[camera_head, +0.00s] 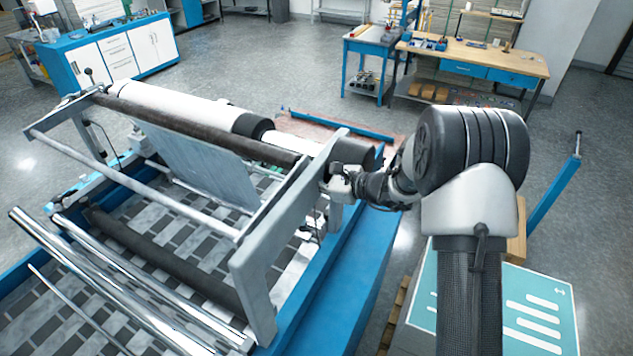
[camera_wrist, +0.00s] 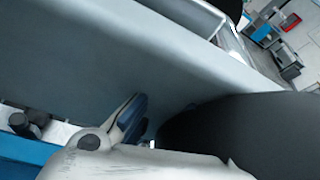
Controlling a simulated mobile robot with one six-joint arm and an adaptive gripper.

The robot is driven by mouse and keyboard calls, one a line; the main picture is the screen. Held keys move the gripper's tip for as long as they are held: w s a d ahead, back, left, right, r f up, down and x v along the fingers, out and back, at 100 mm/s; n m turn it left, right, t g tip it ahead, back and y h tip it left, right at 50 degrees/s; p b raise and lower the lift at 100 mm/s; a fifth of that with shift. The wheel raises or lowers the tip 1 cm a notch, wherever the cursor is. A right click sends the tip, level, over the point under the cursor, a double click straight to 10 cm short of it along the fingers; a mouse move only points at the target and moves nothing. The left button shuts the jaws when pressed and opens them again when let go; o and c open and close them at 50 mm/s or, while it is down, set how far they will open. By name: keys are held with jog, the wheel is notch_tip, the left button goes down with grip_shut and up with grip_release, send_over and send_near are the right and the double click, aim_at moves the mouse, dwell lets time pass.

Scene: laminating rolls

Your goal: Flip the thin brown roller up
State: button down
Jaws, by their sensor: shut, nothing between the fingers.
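The thin brown roller (camera_head: 200,130) lies across the top of the laminating machine, below a thicker roll of white material (camera_head: 180,105). Its right end meets the machine's grey side frame (camera_head: 285,215). My gripper (camera_head: 340,180) is at the outer face of that side frame, close to the roller's right end, and looks shut and empty. In the wrist view a gripper finger (camera_wrist: 132,118) shows against a broad grey plate (camera_wrist: 110,60). Whether it touches the plate I cannot tell. A large black rounded part (camera_wrist: 250,135) is close on the right.
A lower dark roller (camera_head: 160,257) and shiny metal bars (camera_head: 100,285) cross the machine's front. A blue beam (camera_head: 340,280) runs along its right side. Workbenches (camera_head: 480,60) stand behind, with open floor between.

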jog(key=shift+s+a+r, duration=0.1)
jog(key=shift+s+r, duration=0.15)
jog(key=shift+r, duration=0.4)
